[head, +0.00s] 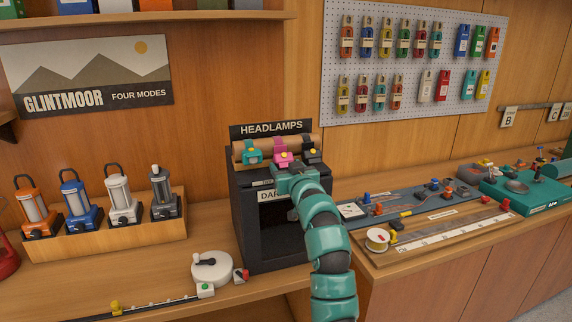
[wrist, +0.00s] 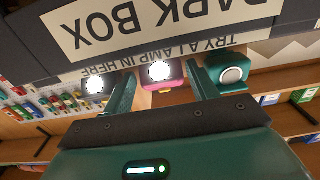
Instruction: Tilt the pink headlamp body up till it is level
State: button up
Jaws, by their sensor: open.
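The pink headlamp (head: 283,159) hangs on the wooden roll of the headlamp stand, between a teal headlamp (head: 250,156) and a black one (head: 312,156). In the wrist view, which is upside down, the pink headlamp (wrist: 166,84) shows its lit white lens towards me. My gripper (head: 291,170) is just in front of it, over the dark box front. In the wrist view my gripper (wrist: 160,75) is open, one finger on each side of the pink lamp. Whether either finger touches it I cannot tell. The body's exact tilt is unclear.
The black headlamp (wrist: 97,86) and teal headlamp (wrist: 230,70) sit close outside my fingers. The dark box (head: 262,222) stands below. Lanterns in a wooden tray (head: 110,243) are left; a blue-grey mat (head: 390,213) with small parts is right.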

jog(key=shift+w+a, duration=0.1)
jog(key=shift+w, duration=0.2)
jog(key=c, duration=0.7)
jog(key=shift+o, duration=0.2)
